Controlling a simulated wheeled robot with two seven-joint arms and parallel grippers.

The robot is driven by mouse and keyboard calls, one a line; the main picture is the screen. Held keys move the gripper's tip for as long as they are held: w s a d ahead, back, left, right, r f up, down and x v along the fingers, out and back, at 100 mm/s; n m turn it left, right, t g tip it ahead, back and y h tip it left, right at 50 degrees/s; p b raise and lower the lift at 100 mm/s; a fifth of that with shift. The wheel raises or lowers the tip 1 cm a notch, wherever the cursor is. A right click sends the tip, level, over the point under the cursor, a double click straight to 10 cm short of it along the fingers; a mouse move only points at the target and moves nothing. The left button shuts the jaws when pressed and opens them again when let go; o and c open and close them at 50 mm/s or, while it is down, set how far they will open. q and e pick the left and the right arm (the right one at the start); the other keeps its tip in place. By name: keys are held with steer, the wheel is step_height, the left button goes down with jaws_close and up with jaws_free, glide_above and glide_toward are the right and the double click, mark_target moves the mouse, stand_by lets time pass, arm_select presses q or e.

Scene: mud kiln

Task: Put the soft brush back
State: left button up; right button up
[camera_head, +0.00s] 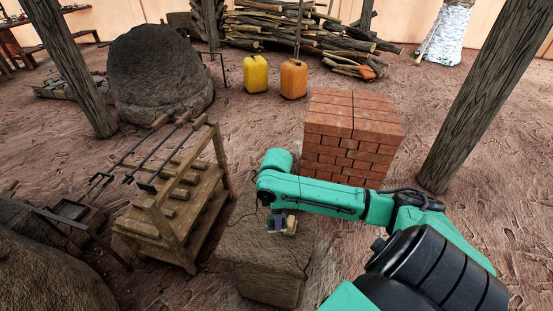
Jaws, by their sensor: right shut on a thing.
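My right gripper (277,223) points down just over the top of a square mud block (258,274), near its back right part. It is shut on a small tan thing (291,226), which looks like the soft brush; it is small and partly hidden by the fingers. I cannot tell whether the brush touches the block top. My left gripper is not in view.
A wooden rack (165,222) with long-handled tools stands just left of the block. A red brick stack (352,140) stands behind my right arm. A wooden post (485,95) rises at right. Yellow (255,75) and orange (293,80) cans stand farther back.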

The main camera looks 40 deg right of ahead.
step_height(320, 180, down, 17)
steer(key=shift+b, duration=1.05)
jaws_close()
steer(key=o, duration=1.2)
jaws_free()
steer(key=shift+w, duration=0.1)
steer(key=shift+r, duration=0.1)
step_height(320, 180, up, 12)
steer(key=shift+p, duration=1)
